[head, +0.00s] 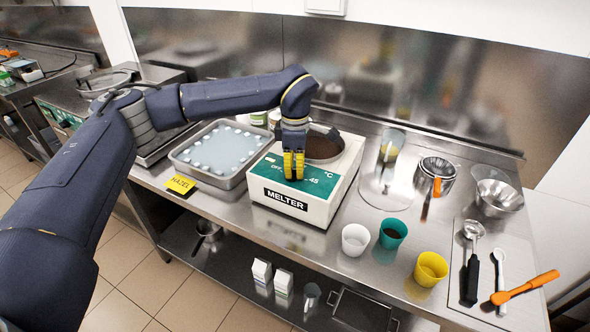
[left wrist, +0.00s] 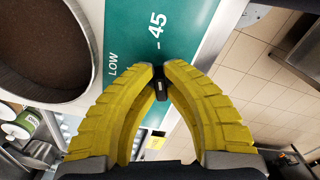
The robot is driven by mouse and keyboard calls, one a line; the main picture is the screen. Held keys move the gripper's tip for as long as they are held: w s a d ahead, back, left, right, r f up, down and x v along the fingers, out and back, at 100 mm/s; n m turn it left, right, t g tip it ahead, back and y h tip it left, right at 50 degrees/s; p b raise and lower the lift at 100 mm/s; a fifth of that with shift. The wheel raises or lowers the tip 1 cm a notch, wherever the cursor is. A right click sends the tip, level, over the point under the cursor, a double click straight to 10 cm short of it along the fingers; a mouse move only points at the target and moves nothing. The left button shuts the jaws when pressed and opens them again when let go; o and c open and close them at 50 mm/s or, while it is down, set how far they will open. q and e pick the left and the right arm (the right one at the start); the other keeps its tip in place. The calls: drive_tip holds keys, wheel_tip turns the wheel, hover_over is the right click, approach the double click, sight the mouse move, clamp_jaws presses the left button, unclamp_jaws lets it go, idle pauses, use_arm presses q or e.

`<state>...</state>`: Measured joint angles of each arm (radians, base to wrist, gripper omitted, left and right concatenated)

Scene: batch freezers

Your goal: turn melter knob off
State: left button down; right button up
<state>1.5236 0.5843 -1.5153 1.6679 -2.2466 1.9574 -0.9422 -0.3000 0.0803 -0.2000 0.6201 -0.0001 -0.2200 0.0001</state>
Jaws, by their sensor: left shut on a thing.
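The melter (head: 318,200) is a white box with a teal top panel and a round well of dark brown contents. Its panel (left wrist: 212,45) shows "LOW" and "- 45" in the left wrist view. My left gripper (head: 293,172) reaches down onto this panel with its yellow fingers. In the left wrist view the fingertips (left wrist: 160,76) close on a small black knob (left wrist: 160,90). The fingers hide most of the knob, so I cannot tell its setting. My right gripper is not in view.
A metal tray (head: 183,160) with a yellow "HAZEL" tag stands left of the melter. White (head: 355,239), green (head: 393,233) and yellow (head: 430,268) cups stand to its right. Further right are a pot (head: 437,170), a steel bowl (head: 497,195) and utensils. The steel wall closes the back.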

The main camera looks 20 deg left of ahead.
use_arm(q)
drive_tip(key=n, duration=0.3)
drive_tip(key=shift+w+a+n, duration=0.1)
drive_tip(key=shift+w+n, duration=0.1)
drive_tip(key=shift+n, duration=0.1)
drive_tip(key=n, duration=0.3)
drive_tip(key=shift+w+a+n, duration=0.1)
drive_tip(key=shift+n, duration=0.3)
drive_tip(key=n, duration=0.6)
drive_tip(key=shift+w+a, duration=0.15)
drive_tip(key=shift+a, duration=0.1)
drive_tip(key=n, duration=0.4)
drive_tip(key=shift+a, duration=0.2)
drive_tip(key=n, duration=0.3)
drive_tip(key=shift+a+f+n, duration=0.1)
drive_tip(key=shift+a+n, duration=0.05)
drive_tip(key=shift+n, duration=0.15)
drive_tip(key=n, duration=0.6)
drive_tip(key=shift+s+a, duration=0.2)
drive_tip(key=shift+s, duration=0.05)
drive_tip(key=shift+n, duration=0.3)
